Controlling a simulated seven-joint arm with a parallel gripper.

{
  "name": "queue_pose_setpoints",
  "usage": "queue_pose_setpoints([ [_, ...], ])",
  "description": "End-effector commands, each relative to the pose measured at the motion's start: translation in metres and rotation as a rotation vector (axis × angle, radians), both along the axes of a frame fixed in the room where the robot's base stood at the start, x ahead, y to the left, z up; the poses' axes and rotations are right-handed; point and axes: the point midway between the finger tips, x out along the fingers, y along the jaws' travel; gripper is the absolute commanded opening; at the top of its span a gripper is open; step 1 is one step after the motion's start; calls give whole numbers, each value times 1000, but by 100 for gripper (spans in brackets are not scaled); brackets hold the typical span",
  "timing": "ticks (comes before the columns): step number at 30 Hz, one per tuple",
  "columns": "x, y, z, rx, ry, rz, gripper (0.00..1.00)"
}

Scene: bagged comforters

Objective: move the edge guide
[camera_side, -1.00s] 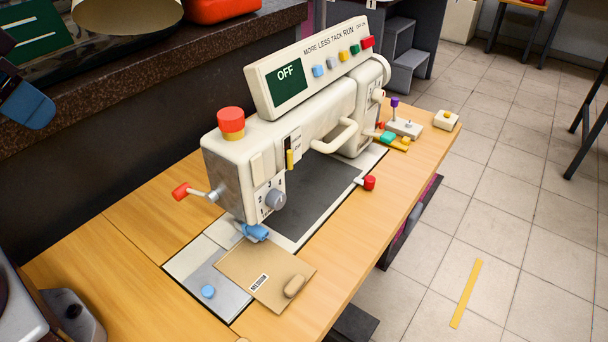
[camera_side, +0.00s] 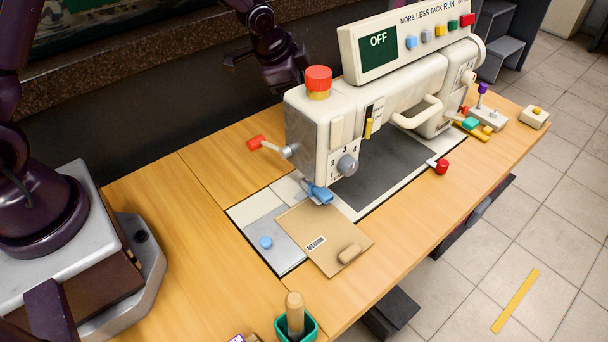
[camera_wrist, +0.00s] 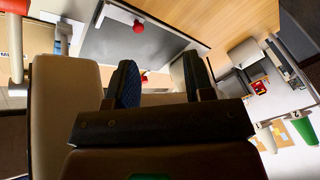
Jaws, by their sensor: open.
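A small red knob on a pale stem (camera_side: 441,166), which may be the edge guide, sits at the front edge of the sewing machine's dark bed (camera_side: 375,172). A red knob (camera_wrist: 138,27) also shows over the grey bed in the wrist view. My gripper (camera_wrist: 160,85) is open, its dark fingers apart, with a small red part (camera_wrist: 144,78) visible between them in the distance. In the side view my dark arm hangs behind the machine head (camera_side: 318,135); my fingertips cannot be made out there. Nothing is seen held.
A brown folder (camera_side: 322,240) lies by the blue presser foot (camera_side: 318,194). A red lever (camera_side: 256,143) sticks out left of the head. A green cup with a wooden handle (camera_side: 295,325) stands at the front.

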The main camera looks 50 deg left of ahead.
Motion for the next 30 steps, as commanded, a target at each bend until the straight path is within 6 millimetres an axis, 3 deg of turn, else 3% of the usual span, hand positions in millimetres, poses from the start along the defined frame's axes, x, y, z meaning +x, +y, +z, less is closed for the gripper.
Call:
queue_pose_setpoints([
  [1,6,1,-25,-10,10,-26,48],
  [6,21,-2,-90,-40,2,-113,48],
  [12,48,-34,-124,-162,96,-122,48],
  [18,56,-50,-134,-235,136,-133,48],
  [25,56,-51,-135,-241,139,-133,48],
  [26,56,-51,-135,-240,140,-133,46],
  [30,56,-51,-134,-239,139,-133,13],
])
